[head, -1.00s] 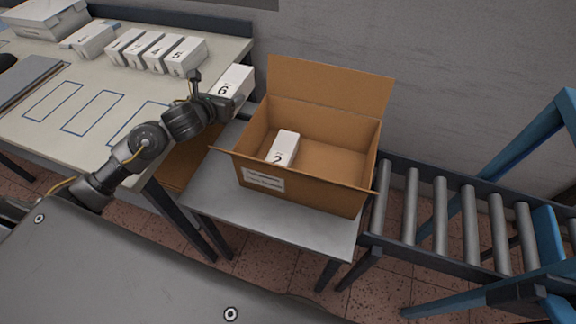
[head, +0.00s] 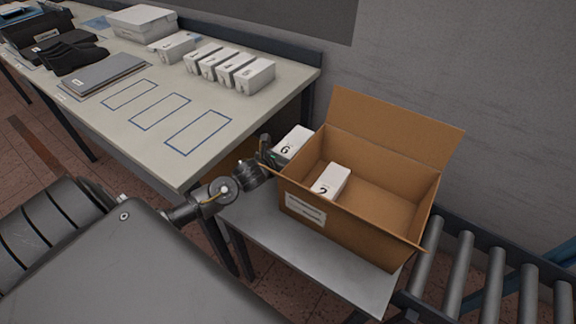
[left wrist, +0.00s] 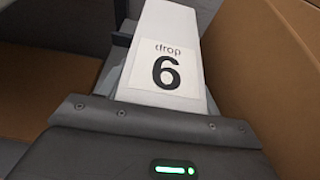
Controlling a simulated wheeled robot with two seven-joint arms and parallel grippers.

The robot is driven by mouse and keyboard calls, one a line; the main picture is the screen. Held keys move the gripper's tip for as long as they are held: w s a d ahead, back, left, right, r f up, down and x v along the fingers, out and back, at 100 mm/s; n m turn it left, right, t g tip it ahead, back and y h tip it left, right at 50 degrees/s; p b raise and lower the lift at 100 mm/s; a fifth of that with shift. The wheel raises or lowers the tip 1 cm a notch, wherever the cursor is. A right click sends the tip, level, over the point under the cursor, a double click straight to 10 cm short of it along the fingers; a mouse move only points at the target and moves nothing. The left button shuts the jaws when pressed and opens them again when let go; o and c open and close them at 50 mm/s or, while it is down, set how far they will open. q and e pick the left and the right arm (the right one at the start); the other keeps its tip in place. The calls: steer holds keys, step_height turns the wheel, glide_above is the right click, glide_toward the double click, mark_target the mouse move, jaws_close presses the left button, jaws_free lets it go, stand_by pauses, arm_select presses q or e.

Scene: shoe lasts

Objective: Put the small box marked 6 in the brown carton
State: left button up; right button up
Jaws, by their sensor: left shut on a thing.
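The small white box marked 6 (head: 293,142) is held in my left gripper (head: 268,152), just outside the left wall of the brown carton (head: 345,223). In the left wrist view the box (left wrist: 170,60) shows its "drop 6" label, with the carton wall (left wrist: 262,75) close on its right. The carton stands open on a grey stand, and a white box marked 2 (head: 331,180) lies inside at its left. The left gripper is shut on box 6. My right gripper is not in view.
Several small white boxes (head: 229,68) stand in a row on the long table (head: 160,128), with blue outlined rectangles in front. A roller conveyor (head: 490,275) is right of the carton. The carton's right part is empty.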

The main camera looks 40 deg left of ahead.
arm_select(q)
steer(key=shift+f, duration=2.1)
steer(key=shift+f, duration=0.1)
steer(key=o, duration=1.2)
steer(key=shift+f, duration=0.1)
steer(key=shift+r, duration=0.3)
steer(key=v, duration=1.2)
steer(key=shift+f, duration=0.15)
